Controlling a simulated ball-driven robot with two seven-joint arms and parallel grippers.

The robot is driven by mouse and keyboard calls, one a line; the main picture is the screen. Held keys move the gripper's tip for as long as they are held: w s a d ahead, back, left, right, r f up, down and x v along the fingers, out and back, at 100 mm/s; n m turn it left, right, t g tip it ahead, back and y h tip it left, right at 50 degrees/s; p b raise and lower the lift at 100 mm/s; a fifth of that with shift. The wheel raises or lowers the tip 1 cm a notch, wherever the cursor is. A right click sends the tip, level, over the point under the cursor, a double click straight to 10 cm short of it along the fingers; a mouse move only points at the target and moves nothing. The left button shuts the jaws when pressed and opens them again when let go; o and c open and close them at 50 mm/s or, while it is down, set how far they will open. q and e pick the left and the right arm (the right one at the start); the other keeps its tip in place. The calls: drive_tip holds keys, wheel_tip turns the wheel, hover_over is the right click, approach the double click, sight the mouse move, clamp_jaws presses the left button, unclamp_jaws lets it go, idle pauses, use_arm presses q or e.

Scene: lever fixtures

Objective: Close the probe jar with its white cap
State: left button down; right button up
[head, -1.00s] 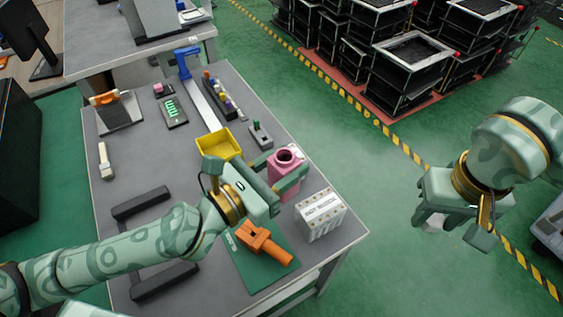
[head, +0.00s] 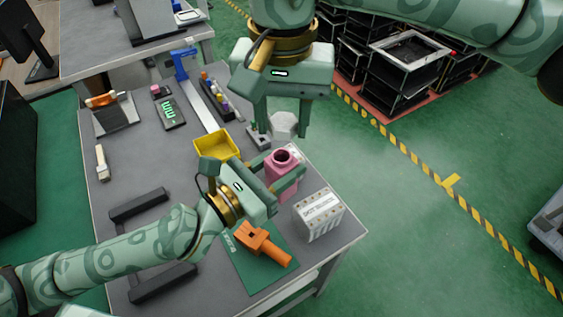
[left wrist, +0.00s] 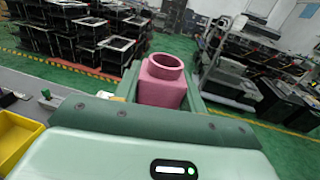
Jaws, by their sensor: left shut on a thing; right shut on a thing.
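The probe jar (head: 281,168) is pink with an open round mouth and stands upright near the table's right edge. My left gripper (head: 284,181) is shut on the jar's body from the near left. The jar also shows between its fingers in the left wrist view (left wrist: 163,84), mouth uncovered. My right gripper (head: 283,112) points down above and slightly beyond the jar. It is shut on the white cap (head: 285,125), a faceted piece held apart from the jar's mouth.
A yellow bin (head: 216,145) stands left of the jar, and a white labelled box (head: 318,215) stands to its right. An orange tool (head: 264,243) lies on a green mat (head: 248,272) in front. A small lever fixture (head: 258,138) stands behind.

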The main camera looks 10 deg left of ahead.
sight(280, 150)
drive_tip(key=shift+w+a+m, duration=0.15)
drive_tip(key=shift+a+m, duration=0.2)
drive_tip(key=shift+m, duration=0.25)
drive_tip(key=shift+d+m, duration=0.2)
drive_tip(key=shift+m, duration=0.4)
drive_tip(key=shift+f, duration=0.1)
drive_tip(key=shift+f, duration=1.95)
drive_tip(key=shift+f, duration=0.85)
drive_tip(key=shift+f, duration=0.55)
